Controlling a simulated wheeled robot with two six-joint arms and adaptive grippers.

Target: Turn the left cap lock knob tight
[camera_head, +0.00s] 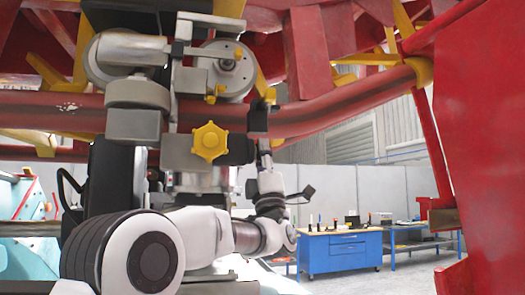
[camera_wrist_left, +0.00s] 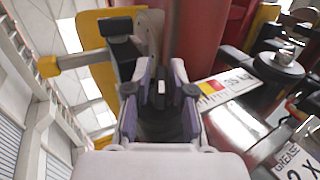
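A yellow lobed knob (camera_head: 209,141) sits on the front of a grey metal block under the red tube. No gripper is on it. My left arm crosses the lower head view, and its gripper (camera_head: 264,160) points up to the right of the knob, near a dark block under the tube. In the left wrist view the two grey-purple fingers of the left gripper (camera_wrist_left: 160,85) stand apart with a dark piece between them. Whether they grip it is not clear. A yellow knob-like end on a rod (camera_wrist_left: 48,66) shows at the left there. My right gripper is not seen.
The red tube (camera_head: 330,108) and red beams cross above. Round grey metal housings (camera_head: 224,68) with small yellow bolts sit above the knob. A blue workbench (camera_head: 340,252) stands far back right. In the wrist view, labelled plates (camera_wrist_left: 222,88) are close on the right.

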